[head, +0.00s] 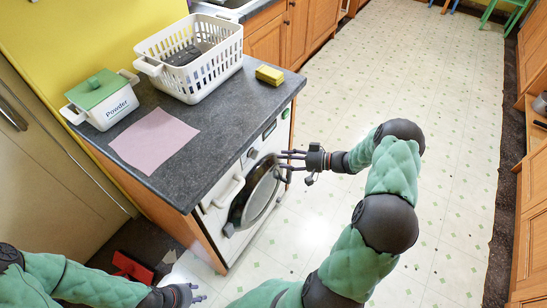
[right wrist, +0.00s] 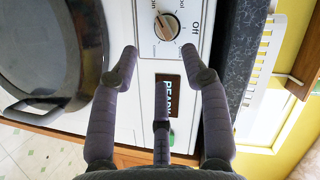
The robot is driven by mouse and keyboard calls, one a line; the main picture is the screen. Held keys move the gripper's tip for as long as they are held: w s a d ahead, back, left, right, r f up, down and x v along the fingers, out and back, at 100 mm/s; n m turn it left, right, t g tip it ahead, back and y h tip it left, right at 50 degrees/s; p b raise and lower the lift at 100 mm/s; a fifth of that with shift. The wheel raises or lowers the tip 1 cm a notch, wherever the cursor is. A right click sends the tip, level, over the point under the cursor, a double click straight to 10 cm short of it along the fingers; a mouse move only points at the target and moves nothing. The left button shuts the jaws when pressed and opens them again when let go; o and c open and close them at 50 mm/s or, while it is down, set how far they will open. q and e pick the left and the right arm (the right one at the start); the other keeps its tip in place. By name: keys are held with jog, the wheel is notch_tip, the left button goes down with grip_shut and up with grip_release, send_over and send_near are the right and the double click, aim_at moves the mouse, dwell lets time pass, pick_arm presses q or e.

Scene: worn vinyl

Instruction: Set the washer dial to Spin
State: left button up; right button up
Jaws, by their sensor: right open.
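The white washer (head: 219,221) is built in under the dark counter, with its round dark door (head: 254,196) facing the floor space. Its control dial (right wrist: 167,26) is a round grey knob in the right wrist view; "Off" is printed to its right, and the other labels are partly cut off or unreadable. My right gripper (head: 279,166) (right wrist: 158,55) is open in front of the washer's panel. The dial lies beyond the gap between its fingertips, and nothing is held. My left gripper (head: 192,293) is low at the bottom edge, away from the washer controls; its fingers are small and partly hidden.
The washer's display (right wrist: 168,95) reads READY, with a green light (right wrist: 171,138) nearby. On the counter stand a white basket (head: 205,72), a green-lidded powder box (head: 103,100), a yellow sponge (head: 269,75) and a pink cloth (head: 153,139). Open floor (head: 400,70) lies right of the washer.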

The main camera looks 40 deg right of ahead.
jog(key=shift+v, duration=0.95)
jog(key=s+a+f+g+h, duration=0.2)
jog(key=s+a+f, duration=0.3)
jog(key=a, duration=0.5)
jog(key=s+a+f+n+g+h, duration=0.1)
jog(key=s+a+f+g, duration=0.4)
jog(key=a, duration=0.5)
jog(key=s+a+f+g+h, duration=0.3)
jog(key=s+a+f, duration=0.3)
jog(key=a, duration=0.5)
notch_tip(320, 180, down, 3)
jog(key=shift+s+r+n+g+h, duration=0.2)
jog(key=shift+n+g+h, duration=0.15)
jog(key=shift+g, duration=0.25)
jog(key=shift+w, duration=0.1)
